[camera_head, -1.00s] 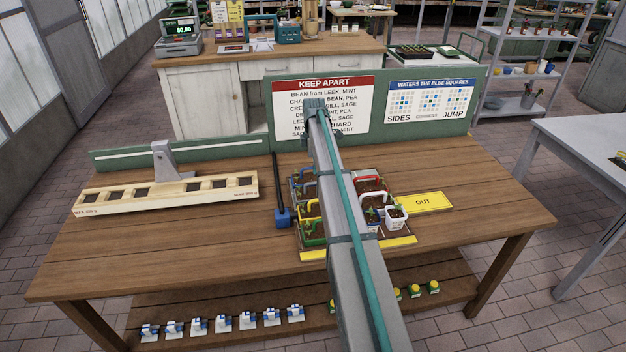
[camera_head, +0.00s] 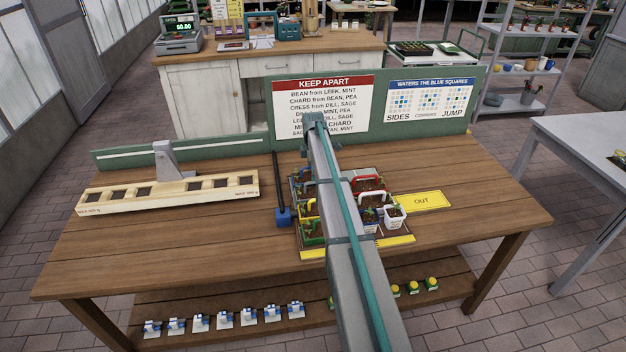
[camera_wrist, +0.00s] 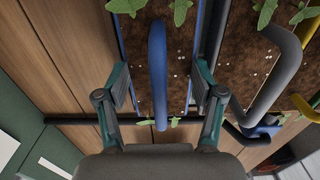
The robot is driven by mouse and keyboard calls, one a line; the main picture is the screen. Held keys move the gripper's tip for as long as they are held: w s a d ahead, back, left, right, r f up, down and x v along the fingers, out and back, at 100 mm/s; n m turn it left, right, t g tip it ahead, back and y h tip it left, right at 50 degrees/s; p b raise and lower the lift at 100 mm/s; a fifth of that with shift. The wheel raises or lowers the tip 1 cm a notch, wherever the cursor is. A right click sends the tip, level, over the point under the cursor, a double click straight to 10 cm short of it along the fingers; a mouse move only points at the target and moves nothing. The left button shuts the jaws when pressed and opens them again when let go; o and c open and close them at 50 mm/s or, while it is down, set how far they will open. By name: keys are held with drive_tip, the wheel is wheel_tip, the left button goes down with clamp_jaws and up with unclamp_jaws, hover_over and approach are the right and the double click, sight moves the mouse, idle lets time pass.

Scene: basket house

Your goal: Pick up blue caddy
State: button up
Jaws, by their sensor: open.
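The blue caddy's arched handle (camera_wrist: 158,75) stands between the fingers of my gripper (camera_wrist: 161,95) in the wrist view. The fingers are open, one on each side of the handle, with gaps visible. Below the handle is the caddy's dark soil (camera_wrist: 178,55), with green seedlings and thin blue side walls. In the head view my arm covers much of the caddy group, and I cannot clearly pick out the blue caddy or the fingertips there.
A grey-handled caddy (camera_wrist: 262,85) stands close on the right in the wrist view. Red (camera_head: 368,183), white and green caddies crowd the tray. A black rod with a blue block (camera_head: 283,217) lies left of them. A sign board (camera_head: 378,108) stands behind. The bench's left front is clear.

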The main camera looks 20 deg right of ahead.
drive_tip(key=c, duration=1.1)
drive_tip(key=shift+s+f, duration=0.1)
drive_tip(key=shift+s, duration=0.1)
